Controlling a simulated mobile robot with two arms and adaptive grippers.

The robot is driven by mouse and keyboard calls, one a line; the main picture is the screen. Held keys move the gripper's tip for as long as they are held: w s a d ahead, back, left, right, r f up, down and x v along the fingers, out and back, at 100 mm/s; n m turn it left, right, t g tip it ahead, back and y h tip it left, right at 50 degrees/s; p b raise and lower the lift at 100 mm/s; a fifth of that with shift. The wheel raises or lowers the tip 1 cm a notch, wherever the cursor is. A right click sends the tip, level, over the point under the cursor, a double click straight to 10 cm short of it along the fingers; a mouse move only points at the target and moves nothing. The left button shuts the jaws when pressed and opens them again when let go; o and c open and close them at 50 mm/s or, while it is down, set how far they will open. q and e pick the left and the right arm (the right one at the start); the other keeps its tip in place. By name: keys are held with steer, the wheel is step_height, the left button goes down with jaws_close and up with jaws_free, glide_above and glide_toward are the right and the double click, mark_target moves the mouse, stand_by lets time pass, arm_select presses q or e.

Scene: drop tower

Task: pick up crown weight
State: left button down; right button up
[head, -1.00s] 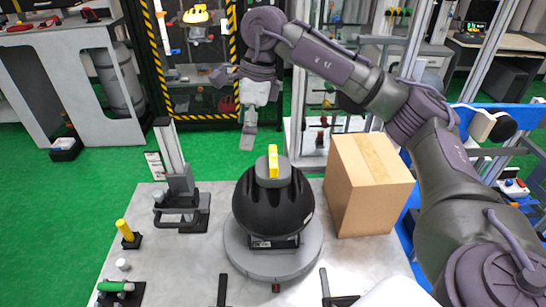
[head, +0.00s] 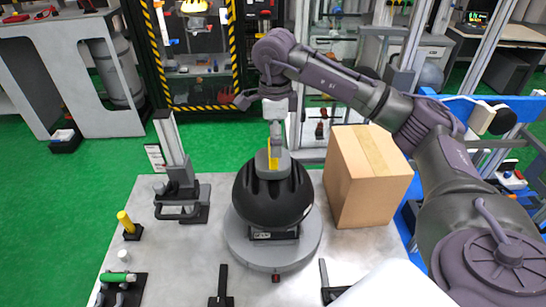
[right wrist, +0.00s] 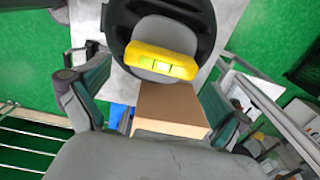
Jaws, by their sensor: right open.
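The crown weight appears to be the grey round cap (head: 283,165) on top of the black dome (head: 272,200). A yellow block with a vial, like a spirit level (head: 273,160), lies across it. In the right wrist view, the yellow level (right wrist: 160,62) crosses the grey cap (right wrist: 155,37). My right gripper (head: 275,140) points down above the cap and partly hides it and the level. Its fingers are spread, with nothing between them (right wrist: 155,85). I cannot tell the exact gap to the cap. My left gripper is not in view.
The dome stands on a grey round base (head: 240,245) on a pale table (head: 185,255). A cardboard box (head: 365,185) stands close on the right. A grey upright fixture (head: 180,175), a yellow-topped post (head: 126,223) and a green cylinder (head: 117,277) are on the left.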

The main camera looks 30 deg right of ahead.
step_height(320, 180, down, 2)
steer(key=shift+w+a+f+p, duration=0.1)
steer(key=shift+w+f+p, duration=0.1)
steer(key=shift+p, duration=0.2)
steer(key=shift+f, duration=0.5)
steer(key=c, duration=1.3)
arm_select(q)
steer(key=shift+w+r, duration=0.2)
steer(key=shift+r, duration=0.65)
arm_select(e)
steer(key=shift+r, duration=0.1)
steer(key=shift+c, duration=1)
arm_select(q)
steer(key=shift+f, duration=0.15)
arm_select(e)
steer(key=shift+w+r, duration=0.1)
steer(key=shift+r, duration=0.05)
